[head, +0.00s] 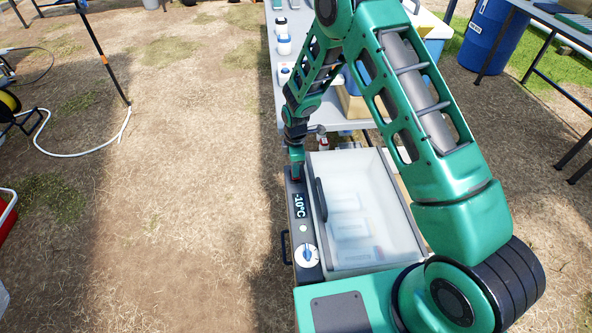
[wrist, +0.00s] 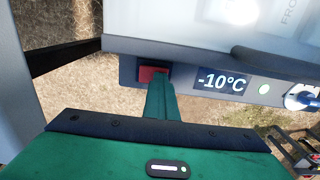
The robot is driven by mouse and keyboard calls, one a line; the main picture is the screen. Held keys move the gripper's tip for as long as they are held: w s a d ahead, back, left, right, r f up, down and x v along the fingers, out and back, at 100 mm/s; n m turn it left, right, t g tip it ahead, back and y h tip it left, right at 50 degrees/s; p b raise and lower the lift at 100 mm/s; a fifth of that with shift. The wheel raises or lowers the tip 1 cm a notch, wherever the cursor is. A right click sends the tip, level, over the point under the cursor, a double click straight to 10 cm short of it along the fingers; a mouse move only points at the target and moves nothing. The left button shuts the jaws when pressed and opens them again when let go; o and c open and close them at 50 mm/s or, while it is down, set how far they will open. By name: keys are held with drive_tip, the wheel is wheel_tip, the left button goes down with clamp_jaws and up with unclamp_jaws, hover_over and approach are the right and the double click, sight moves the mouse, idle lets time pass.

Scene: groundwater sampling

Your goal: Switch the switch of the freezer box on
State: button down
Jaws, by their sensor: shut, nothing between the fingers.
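The freezer box (head: 318,240) stands below my arm, with a frosted, translucent lid and pale packs showing dimly inside. Its dark control panel (head: 301,238) runs along the left side. The display (wrist: 222,82) is lit and reads -10°C. A red switch (wrist: 149,75) sits at the panel's end, beside the display; it is partly hidden by my fingers. My gripper (wrist: 162,80) is shut and empty, its tips at the switch's right part. Whether they touch it I cannot tell. In the head view my gripper (head: 296,172) points down at the panel's far end.
A pale round light (wrist: 264,89) and a white-and-blue knob (head: 307,256) sit further along the panel. A grey table (head: 262,45) with bottles stands behind the box. Open dry ground lies to the left, with a white hose (head: 85,150).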

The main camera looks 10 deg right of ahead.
drive_tip(key=shift+w+d+f, duration=0.1)
drive_tip(key=shift+w+d, duration=0.35)
drive_tip(key=shift+w, duration=0.15)
drive_tip(key=shift+w+f, duration=0.2)
drive_tip(key=shift+w, duration=0.05)
drive_tip(key=shift+s, duration=0.1)
drive_tip(key=shift+a+r, duration=0.1)
drive_tip(key=shift+w+r, duration=0.35)
drive_tip(key=shift+r, duration=0.1)
wheel_tip(320, 180, up, 14)
drive_tip(key=shift+s+a+f, duration=0.15)
drive_tip(key=shift+s+f, duration=0.1)
drive_tip(key=shift+s, duration=0.1)
